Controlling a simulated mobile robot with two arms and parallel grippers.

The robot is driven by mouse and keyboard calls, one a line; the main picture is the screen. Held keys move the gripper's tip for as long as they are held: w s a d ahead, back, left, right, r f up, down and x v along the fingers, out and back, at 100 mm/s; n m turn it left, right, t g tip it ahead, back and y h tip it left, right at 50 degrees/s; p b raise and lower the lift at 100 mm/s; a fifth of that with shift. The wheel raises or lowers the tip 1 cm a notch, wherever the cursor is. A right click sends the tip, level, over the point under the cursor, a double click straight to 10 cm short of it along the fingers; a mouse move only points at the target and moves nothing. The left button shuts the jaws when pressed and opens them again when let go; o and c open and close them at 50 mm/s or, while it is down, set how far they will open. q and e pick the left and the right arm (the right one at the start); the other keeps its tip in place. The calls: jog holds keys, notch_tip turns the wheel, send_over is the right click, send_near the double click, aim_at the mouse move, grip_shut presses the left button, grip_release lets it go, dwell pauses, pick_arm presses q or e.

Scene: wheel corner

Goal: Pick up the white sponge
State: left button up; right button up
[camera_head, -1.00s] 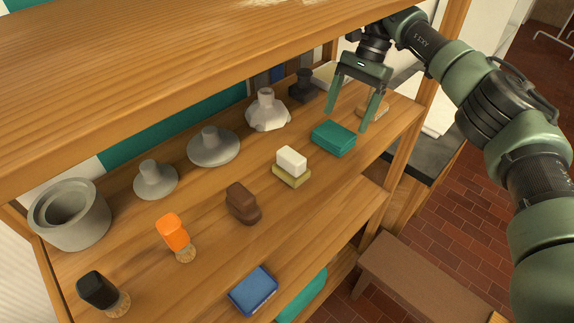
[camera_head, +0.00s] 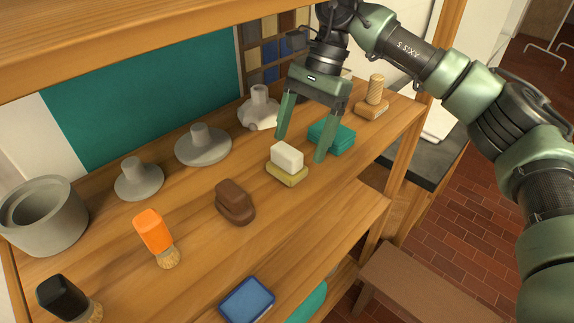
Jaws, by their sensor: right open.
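The white sponge (camera_head: 287,155) is a small pale block lying on top of a yellow-olive block (camera_head: 286,175) on the wooden shelf. My right gripper (camera_head: 299,150) is open with its fingers pointing down. In the picture its fingertips lie to either side of the white sponge's upper part; they appear above or behind it, and I cannot tell the exact gap. Nothing is between the fingers that I can see held. My left gripper is not in view.
A teal block (camera_head: 332,138) lies right behind the gripper's right finger. A brown block (camera_head: 235,203) is to the left, with an orange-handled brush (camera_head: 155,237) beyond. Grey pieces (camera_head: 203,146) line the back. The upper shelf (camera_head: 120,45) overhangs the back.

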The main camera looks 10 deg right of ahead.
aim_at(288, 152)
jog(key=s+a, duration=0.1)
jog(key=s+a+b, duration=0.1)
jog(key=a, duration=0.1)
jog(key=shift+s+a+f, duration=0.1)
jog(key=shift+a+f, duration=0.05)
jog(key=shift+f, duration=0.25)
jog(key=shift+s+a+f, duration=0.1)
jog(key=shift+f, duration=0.05)
jog(key=shift+c, duration=0.7)
jog(key=c, duration=1.3)
jog(key=shift+r+b, duration=0.45)
jog(key=shift+r, duration=0.05)
jog(key=shift+s+d+r+b, duration=0.1)
jog(key=shift+s+d+b, duration=0.05)
jog(key=shift+d+b, duration=0.15)
jog(key=shift+s+d+r+b, duration=0.1)
jog(key=shift+s+d+b, duration=1.3)
jog(key=shift+s, duration=1.05)
jog(key=shift+s+d+b, duration=0.9)
jog(key=shift+s+d, duration=0.9)
jog(key=shift+s, duration=0.6)
jog(key=shift+s+d+r+b, duration=0.1)
jog(key=shift+s+d+b, duration=1.3)
jog(key=shift+s, duration=1.05)
